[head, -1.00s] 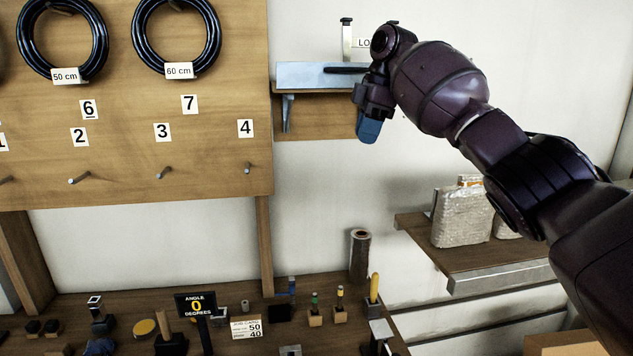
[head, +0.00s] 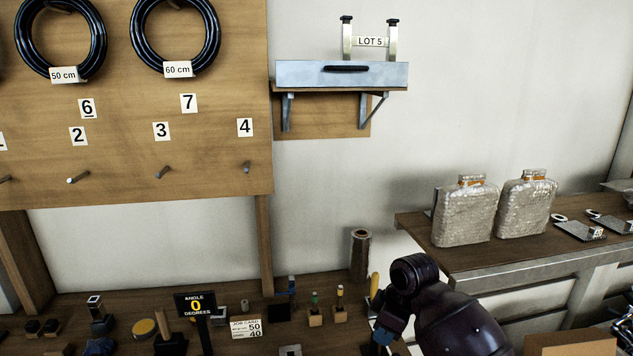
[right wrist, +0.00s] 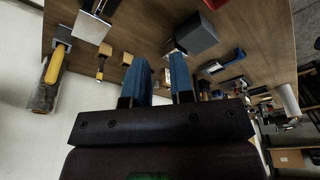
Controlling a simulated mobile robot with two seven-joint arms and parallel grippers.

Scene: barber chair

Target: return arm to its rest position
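My right arm (head: 455,325) comes in at the bottom of the head view, low beside the right end of the workbench. Its gripper (head: 382,342) is partly cut off by the lower edge there. In the right wrist view the two blue fingers of this gripper (right wrist: 160,75) stand apart with nothing held between them. The workbench top with its tools shows beyond the fingers. My left arm and gripper are not in view.
A side shelf (head: 440,255) at right holds two wrapped packages (head: 465,215). The LOT 5 wall shelf (head: 340,74) is clear of my arm.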

